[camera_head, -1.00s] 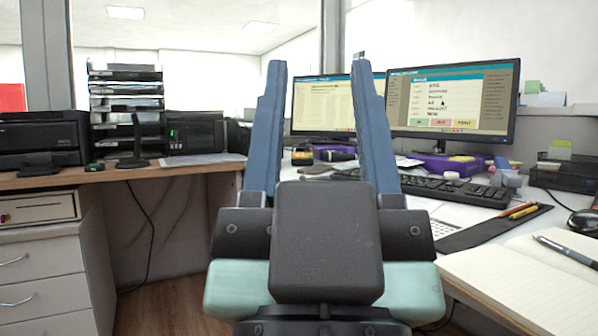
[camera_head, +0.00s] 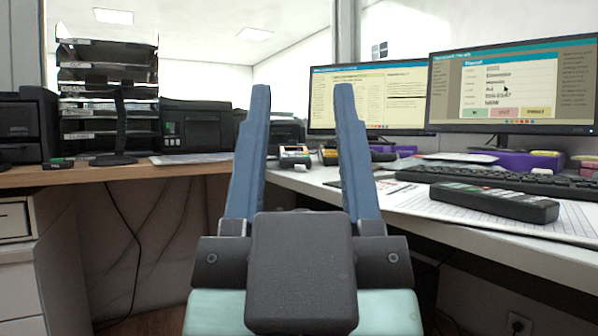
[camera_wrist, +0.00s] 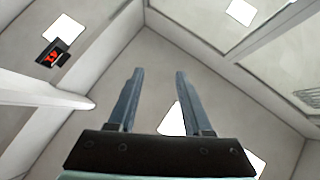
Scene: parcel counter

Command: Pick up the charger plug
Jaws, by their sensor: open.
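My gripper (camera_head: 303,90) is open and empty, its two blue fingers pointing up and forward in the middle of the head view. In the wrist view, my gripper (camera_wrist: 159,72) is open against the ceiling and walls, with nothing between the fingers. I cannot make out a charger plug for certain in either view. A small wall socket (camera_head: 518,324) shows low under the right desk; whether anything is plugged into it is too small to tell. My fingers and wrist hide part of the desk's far corner.
The right desk carries a dark handset (camera_head: 494,201), a keyboard (camera_head: 510,180), a purple box (camera_head: 520,160), a small card terminal (camera_head: 295,156) and two monitors (camera_head: 368,97) (camera_head: 515,85). A printer (camera_head: 195,127) and a tray stack (camera_head: 108,90) stand left. Cables hang below the desk.

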